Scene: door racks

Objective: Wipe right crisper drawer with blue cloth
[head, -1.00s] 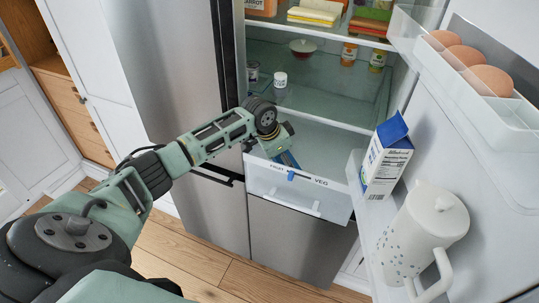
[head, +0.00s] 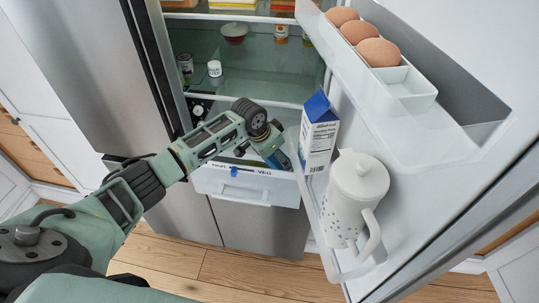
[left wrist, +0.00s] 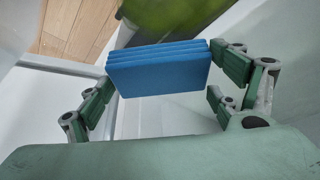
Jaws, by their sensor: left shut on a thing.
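The crisper drawer (head: 240,187) is a clear-fronted bin marked FRUIT and VEG, with a blue slider, low in the open fridge. It is pulled out a little. My left gripper (head: 277,158) is over its right part and is shut on the blue cloth (left wrist: 158,72), a folded stack held between the fingers. A bit of blue also shows at the gripper in the head view. Whether the cloth touches the drawer cannot be told. The left gripper's fingers (left wrist: 160,85) show on both sides of the cloth. My right gripper is not in view.
A blurred green thing (left wrist: 175,14) lies beyond the cloth. Shelves above hold jars and a bowl (head: 235,31).

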